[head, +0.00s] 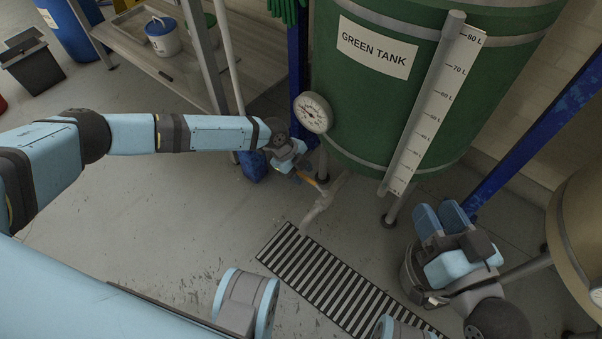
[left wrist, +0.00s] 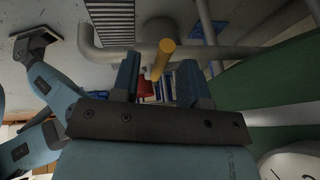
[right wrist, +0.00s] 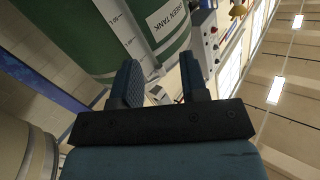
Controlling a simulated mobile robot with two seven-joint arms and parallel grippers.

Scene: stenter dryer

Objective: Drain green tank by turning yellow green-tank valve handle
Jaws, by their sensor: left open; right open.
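The green tank (head: 400,80) stands at the upper middle of the head view, with a "GREEN TANK" label, a round gauge and a level scale. The yellow valve handle (head: 308,179) is at the pipe below the tank. In the left wrist view the yellow handle (left wrist: 162,60) shows between the fingers of my left gripper (left wrist: 158,80). My left gripper (head: 298,168) is open at the handle in the head view; I cannot tell whether a finger touches it. My right gripper (head: 440,218) is open and empty, right of the tank's scale; its fingers also show in the right wrist view (right wrist: 160,85).
A striped floor drain grate (head: 335,280) lies below the outlet pipe (head: 322,205). A blue post (head: 535,130) and a tan tank (head: 580,235) stand at the right. Open floor lies left of the grate.

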